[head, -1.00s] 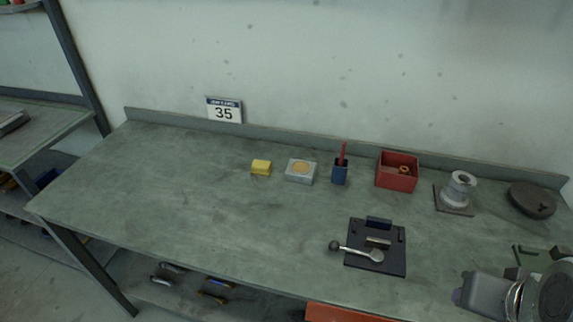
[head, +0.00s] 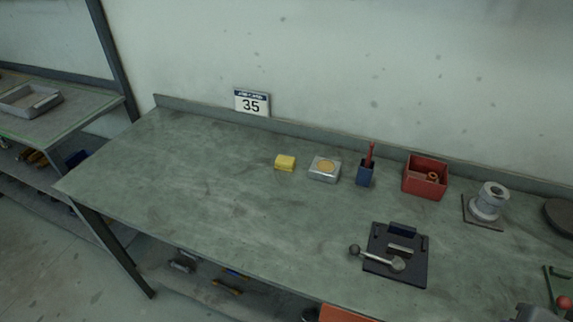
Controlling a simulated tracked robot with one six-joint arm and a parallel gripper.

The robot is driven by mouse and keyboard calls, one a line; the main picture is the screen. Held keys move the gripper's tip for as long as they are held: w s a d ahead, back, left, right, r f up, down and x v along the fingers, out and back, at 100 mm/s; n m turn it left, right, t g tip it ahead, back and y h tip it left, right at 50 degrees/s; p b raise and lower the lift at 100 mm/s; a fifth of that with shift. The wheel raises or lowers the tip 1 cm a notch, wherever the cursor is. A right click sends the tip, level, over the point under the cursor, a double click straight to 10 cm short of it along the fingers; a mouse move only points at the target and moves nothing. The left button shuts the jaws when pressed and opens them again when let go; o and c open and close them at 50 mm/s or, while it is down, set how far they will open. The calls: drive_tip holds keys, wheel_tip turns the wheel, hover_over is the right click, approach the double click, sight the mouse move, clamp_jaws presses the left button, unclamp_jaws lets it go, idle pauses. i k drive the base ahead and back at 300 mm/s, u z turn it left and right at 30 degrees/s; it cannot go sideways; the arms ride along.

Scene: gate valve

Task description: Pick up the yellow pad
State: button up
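The yellow pad (head: 285,162) is a small block lying on the green-grey workbench (head: 190,185), near the middle of its back half. It stands free, a little left of a grey box with a round tan top (head: 324,168). My gripper is not in view in the head view. Only a grey piece of my arm shows at the bottom right corner.
A blue holder (head: 365,175) with a red item, a red bin (head: 425,176), a metal flanged part (head: 489,201) and a dark plate with a ball-ended lever (head: 397,255) stand to the right. A 35 sign (head: 252,102) stands behind. The bench's left part is clear.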

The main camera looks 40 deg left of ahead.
sight(285, 164)
drive_tip(key=k, duration=1.85)
drive_tip(key=u, duration=1.45)
drive_tip(key=i, duration=1.35)
